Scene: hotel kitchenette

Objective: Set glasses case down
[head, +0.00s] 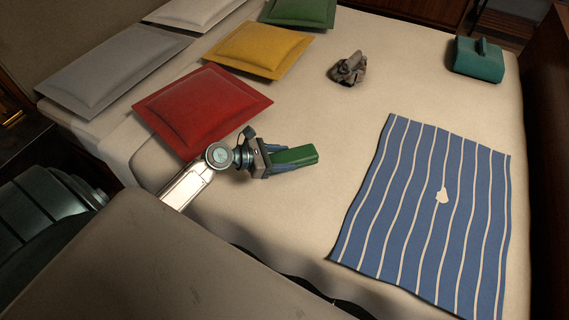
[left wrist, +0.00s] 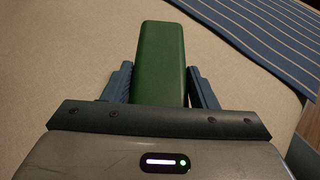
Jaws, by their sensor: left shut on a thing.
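The glasses case is a green oblong box (head: 295,156) at the front part of the bed, just right of the red pillow. My left gripper (head: 285,161) is shut on it. In the left wrist view the case (left wrist: 161,60) sticks out forward between the two blue fingers of the left gripper (left wrist: 160,88). Pale bed cover shows around it; I cannot tell whether the case touches the cover or hangs just above it. My right gripper is not in view.
A red pillow (head: 203,108), yellow pillow (head: 258,50), dark crumpled thing (head: 348,69) and teal box (head: 475,62) lie around. The middle bed cover (head: 335,125) is clear.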

